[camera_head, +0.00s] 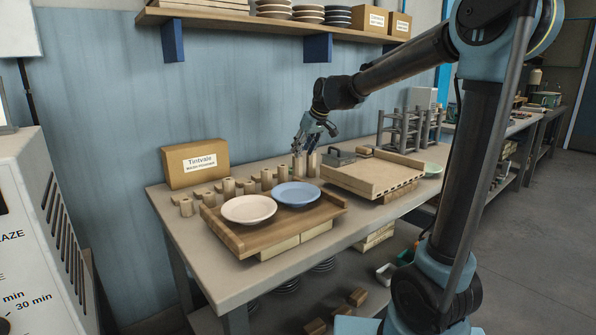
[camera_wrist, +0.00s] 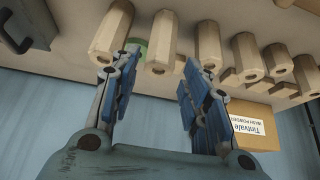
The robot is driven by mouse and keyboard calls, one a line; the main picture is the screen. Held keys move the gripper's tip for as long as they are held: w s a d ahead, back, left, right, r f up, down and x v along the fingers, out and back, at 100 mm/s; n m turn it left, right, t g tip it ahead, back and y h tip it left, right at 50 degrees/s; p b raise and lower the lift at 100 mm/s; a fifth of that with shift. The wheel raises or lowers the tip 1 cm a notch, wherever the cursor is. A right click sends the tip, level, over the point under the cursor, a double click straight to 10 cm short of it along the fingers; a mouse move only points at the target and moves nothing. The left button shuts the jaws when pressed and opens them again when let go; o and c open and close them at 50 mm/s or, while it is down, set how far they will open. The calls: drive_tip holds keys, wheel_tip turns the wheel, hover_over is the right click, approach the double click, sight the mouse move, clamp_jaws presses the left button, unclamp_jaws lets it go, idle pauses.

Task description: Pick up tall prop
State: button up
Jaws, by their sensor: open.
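Tall wooden props stand at the back of the table. In the head view, one tall prop (camera_head: 313,163) and another beside it (camera_head: 298,166) stand just below my gripper (camera_head: 309,141). In the wrist view my gripper (camera_wrist: 160,62) is open and empty. One prop (camera_wrist: 160,38) shows between the fingertips, beyond them. Another prop (camera_wrist: 111,32) is at the left finger, which partly overlaps its lower end. A third prop (camera_wrist: 208,40) is just right of the right fingertip. I cannot tell whether any finger touches a prop.
Shorter props (camera_head: 228,187) fill the row to the left, before a Tintvale box (camera_head: 195,161). A wooden tray (camera_head: 240,240) with a pink plate (camera_head: 249,208) and blue plate (camera_head: 297,194) is in front. A dark metal box (camera_head: 341,157) and wooden board (camera_head: 372,178) are right.

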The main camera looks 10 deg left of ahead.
sight(298, 160)
drive_tip(key=x, duration=0.6)
drive_tip(key=shift+a+f, duration=0.15)
drive_tip(key=shift+f, duration=0.05)
drive_tip(key=shift+x, duration=2.6)
drive_tip(key=shift+f, duration=0.1)
clamp_jaws()
